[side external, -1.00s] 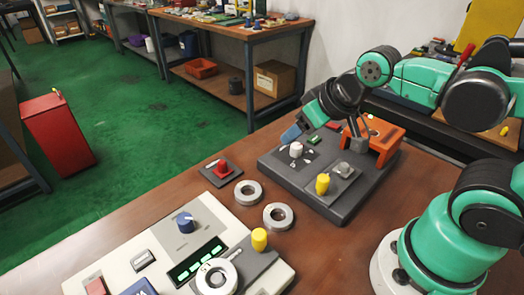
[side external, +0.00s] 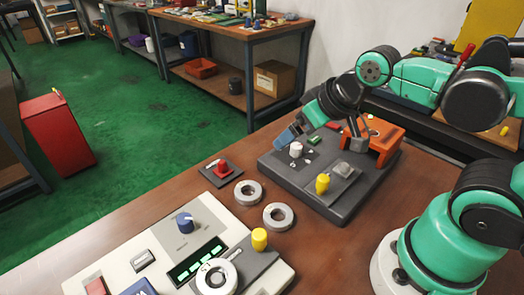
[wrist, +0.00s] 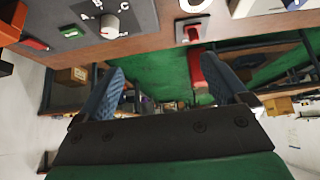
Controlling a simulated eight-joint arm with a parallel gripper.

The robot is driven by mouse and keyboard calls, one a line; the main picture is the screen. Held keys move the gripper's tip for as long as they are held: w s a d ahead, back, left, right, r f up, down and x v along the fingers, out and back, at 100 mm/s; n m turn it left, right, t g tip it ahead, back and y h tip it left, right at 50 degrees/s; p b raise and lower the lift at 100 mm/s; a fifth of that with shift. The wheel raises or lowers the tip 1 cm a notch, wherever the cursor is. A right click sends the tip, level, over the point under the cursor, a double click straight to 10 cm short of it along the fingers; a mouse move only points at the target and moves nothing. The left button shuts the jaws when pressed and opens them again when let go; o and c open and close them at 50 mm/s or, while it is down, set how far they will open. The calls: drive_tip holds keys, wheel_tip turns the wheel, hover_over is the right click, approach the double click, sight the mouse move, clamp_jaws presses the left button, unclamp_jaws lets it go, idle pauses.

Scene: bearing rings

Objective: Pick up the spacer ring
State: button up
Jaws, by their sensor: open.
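Two grey metal rings lie flat on the wooden table in the side external view. One ring (side external: 239,196) is near the red-knob plate, and the other ring (side external: 269,221) is a little nearer the camera. I cannot tell which of them is the spacer ring. A pale ring is partly visible at the top edge of the wrist view (wrist: 195,10). My gripper (side external: 284,137) is above the far left edge of the dark control panel, well away from both rings. Its two blue fingers are spread and empty in the wrist view (wrist: 170,75).
The dark panel (side external: 330,205) carries a white knob, a yellow knob and an orange bracket (side external: 385,140). A red knob (side external: 222,169) on a dark plate is left of the rings. A pale console (side external: 130,240) fills the front left.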

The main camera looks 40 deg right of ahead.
drive_tip(key=s+a+f+n+g+y, duration=0.1)
drive_tip(key=a+n, duration=0.2)
drive_tip(key=a, duration=0.3)
drive_tip(key=s+a+f+n+g+y, duration=0.1)
drive_tip(key=a+n+y, duration=0.15)
drive_tip(key=a, duration=0.35)
drive_tip(key=n+g, duration=0.2)
drive_tip(key=n, duration=0.3)
approach(216, 278)
drive_tip(key=shift+w+x, duration=0.2)
drive_tip(key=shift+x, duration=1.05)
drive_tip(key=shift+s+f+g, duration=0.1)
drive_tip(key=shift+f+g, duration=0.05)
drive_tip(key=shift+g, duration=0.15)
drive_tip(key=shift+x, duration=2.6)
drive_tip(key=c, duration=1.4)
